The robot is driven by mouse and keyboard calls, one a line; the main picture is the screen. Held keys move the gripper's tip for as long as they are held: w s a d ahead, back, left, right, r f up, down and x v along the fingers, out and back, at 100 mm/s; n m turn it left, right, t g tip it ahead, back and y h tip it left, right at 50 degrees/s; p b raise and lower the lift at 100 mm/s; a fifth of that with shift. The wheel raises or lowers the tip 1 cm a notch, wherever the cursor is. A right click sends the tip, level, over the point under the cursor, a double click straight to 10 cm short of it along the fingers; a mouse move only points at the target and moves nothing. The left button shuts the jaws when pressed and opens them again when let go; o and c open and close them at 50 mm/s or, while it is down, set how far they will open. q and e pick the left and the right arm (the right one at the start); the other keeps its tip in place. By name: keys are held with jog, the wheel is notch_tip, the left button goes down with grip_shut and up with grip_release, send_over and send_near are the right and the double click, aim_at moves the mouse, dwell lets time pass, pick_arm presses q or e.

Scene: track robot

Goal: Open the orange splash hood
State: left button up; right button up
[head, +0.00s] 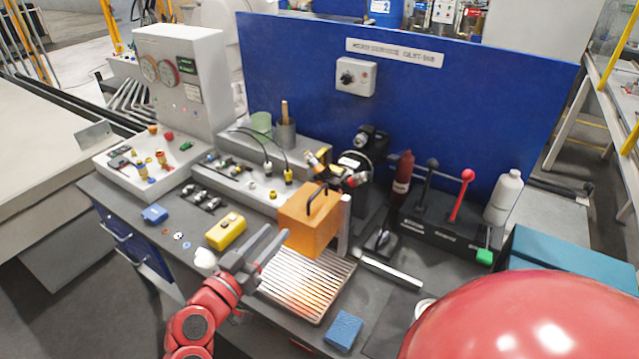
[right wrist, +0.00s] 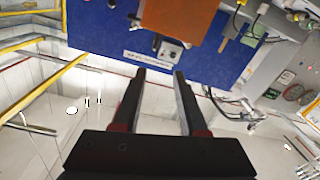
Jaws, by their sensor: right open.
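The orange splash hood (head: 306,228) is a box with a black handle (head: 311,198) on its top, beside a pale upright post (head: 344,226). It stands at the back end of a slatted metal tray (head: 312,284), in front of the dark machine head (head: 358,150).
A yellow box (head: 226,231) and a blue block (head: 155,214) lie left of the gripper. A blue sponge (head: 344,330) lies at the tray's front right. Levers with a red knob (head: 467,175) and a white bottle (head: 503,196) stand right. A blue panel (head: 480,95) closes the back.

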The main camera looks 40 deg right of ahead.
aim_at(325, 184)
jog(key=shift+m+g, duration=0.3)
jog(key=p+x, duration=0.2)
jog(key=x, duration=0.3)
jog(key=p+x, duration=0.3)
jog(key=x, duration=0.3)
jog(key=p+x, duration=0.2)
jog(key=x, duration=0.3)
jog(key=shift+s+d+r+p, duration=0.25)
jog(key=shift+r+p, duration=0.05)
jog(key=shift+w+d+f, duration=0.15)
jog(key=shift+w+d, duration=0.05)
jog(key=shift+d, duration=0.25)
grip_shut()
